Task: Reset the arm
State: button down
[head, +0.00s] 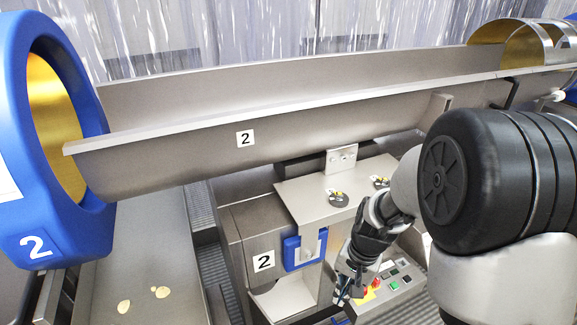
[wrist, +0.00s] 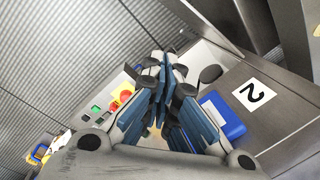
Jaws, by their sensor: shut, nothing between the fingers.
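My gripper (head: 345,292) hangs pointing down at the lower right of the head view, in front of the number 2 station and over the control panel (head: 392,283). In the wrist view my gripper (wrist: 162,78) has its fingers together with nothing held. The control panel (wrist: 112,104) lies beyond the fingers, with a red button on yellow and green buttons. I cannot tell whether the fingertips touch anything.
A steel trough (head: 290,125) marked 2 runs across the back. A blue-rimmed drum (head: 75,150) stands at left. A blue part (head: 292,252) is on the steel cabinet (head: 258,225). Yellow chips (head: 160,292) lie on the lower left conveyor.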

jog(key=s+r+n+t, duration=0.1)
jog(key=s+r, duration=0.2)
jog(key=r, duration=0.4)
jog(key=s+r+n+t, duration=0.1)
jog(key=s+r+n, duration=0.1)
jog(key=s+r, duration=0.35)
jog(key=s+r+n+t+h, duration=0.1)
jog(key=s+r+n+t, duration=0.1)
jog(key=s+r, duration=0.6)
jog(key=shift+s+d+r+n+t+h, duration=0.2)
jog(key=shift+s+d+n+t+h, duration=0.15)
jog(key=shift+s, duration=0.3)
